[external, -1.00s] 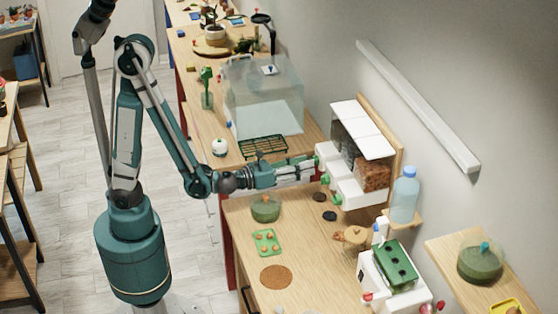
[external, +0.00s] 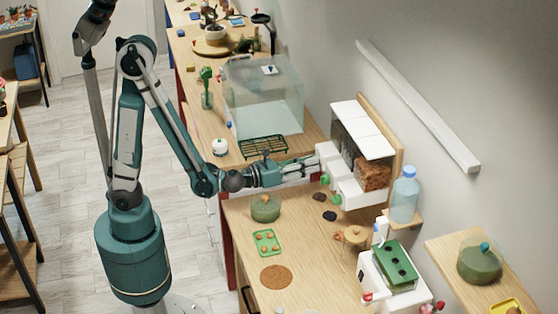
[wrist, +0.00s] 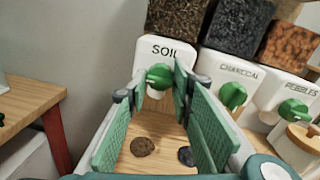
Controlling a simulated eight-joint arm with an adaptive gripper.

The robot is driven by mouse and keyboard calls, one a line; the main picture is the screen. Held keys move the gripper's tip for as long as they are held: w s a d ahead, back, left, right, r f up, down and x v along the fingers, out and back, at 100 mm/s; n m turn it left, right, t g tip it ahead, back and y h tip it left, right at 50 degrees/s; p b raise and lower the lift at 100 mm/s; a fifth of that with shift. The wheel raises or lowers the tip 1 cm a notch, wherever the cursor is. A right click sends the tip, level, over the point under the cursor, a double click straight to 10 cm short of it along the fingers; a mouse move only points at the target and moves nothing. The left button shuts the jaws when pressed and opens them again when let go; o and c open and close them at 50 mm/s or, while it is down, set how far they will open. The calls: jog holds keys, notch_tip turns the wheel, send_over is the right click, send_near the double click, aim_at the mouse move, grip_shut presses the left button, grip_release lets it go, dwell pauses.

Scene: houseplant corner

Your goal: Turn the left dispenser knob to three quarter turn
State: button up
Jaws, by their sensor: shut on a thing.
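The left dispenser, a white box labelled SOIL (wrist: 158,49), carries a green knob (wrist: 160,74) on its front. In the wrist view my gripper (wrist: 160,88) has its green pads on both sides of this knob, shut on it. The knob's sides are partly covered by the fingertips, so its exact angle is hard to read. In the external view my gripper (external: 318,166) reaches from the left to the row of dispensers (external: 362,190) and hides the left knob.
The charcoal knob (wrist: 232,95) and pebbles knob (wrist: 294,110) sit close to the right. A brown patch (wrist: 142,146) and a dark patch (wrist: 187,155) lie on the wooden counter below. A glass tank (external: 262,98) stands behind the arm; a bottle (external: 404,194) stands right of the dispensers.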

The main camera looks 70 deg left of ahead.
jog(key=shift+n, duration=0.6)
jog(key=o, duration=0.9)
jog(key=shift+s, duration=0.1)
jog(key=shift+s+d+r, duration=0.1)
jog(key=shift+s+d, duration=0.05)
jog(key=shift+s, duration=1.8)
jog(key=shift+s+d+f, duration=0.1)
jog(key=shift+s+d, duration=0.1)
jog(key=shift+s, duration=1.8)
jog(key=shift+s+d+r, duration=0.1)
jog(key=shift+s+d, duration=0.05)
jog(key=shift+s, duration=1.8)
